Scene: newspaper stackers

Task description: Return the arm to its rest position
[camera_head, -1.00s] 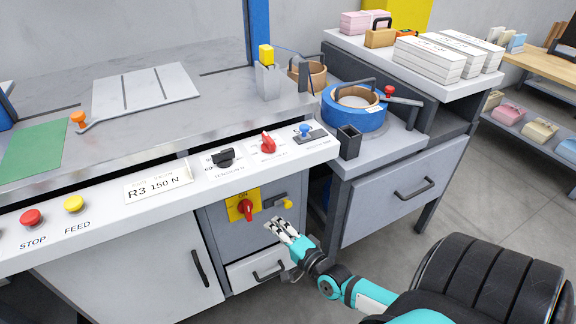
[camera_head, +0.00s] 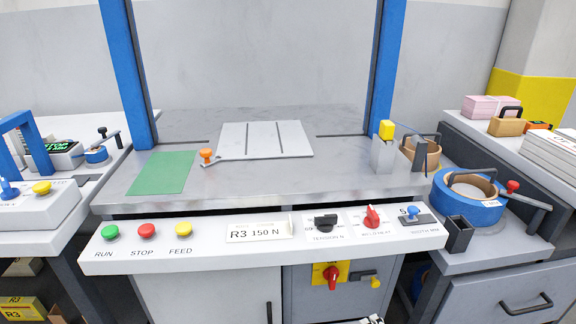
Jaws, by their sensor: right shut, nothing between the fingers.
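My right gripper (camera_head: 371,320) shows only as a small white and black piece at the bottom edge, in front of the lower cabinet. It is shut and holds nothing; the rest of that arm is out of the frame. My left gripper is not in view. The strapping machine's control panel (camera_head: 204,260) stands above it, with green, red and yellow buttons, a "R3 150 N" label and small knobs. A yellow plate with a red rotary switch (camera_head: 331,275) sits on the cabinet front, up and left of the gripper.
The machine's grey worktop (camera_head: 335,181) carries a green mat (camera_head: 162,172) and a pale plate (camera_head: 267,139). Blue posts rise on both sides. A side table with a blue strap reel (camera_head: 467,205) stands right. Another bench (camera_head: 40,213) stands left.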

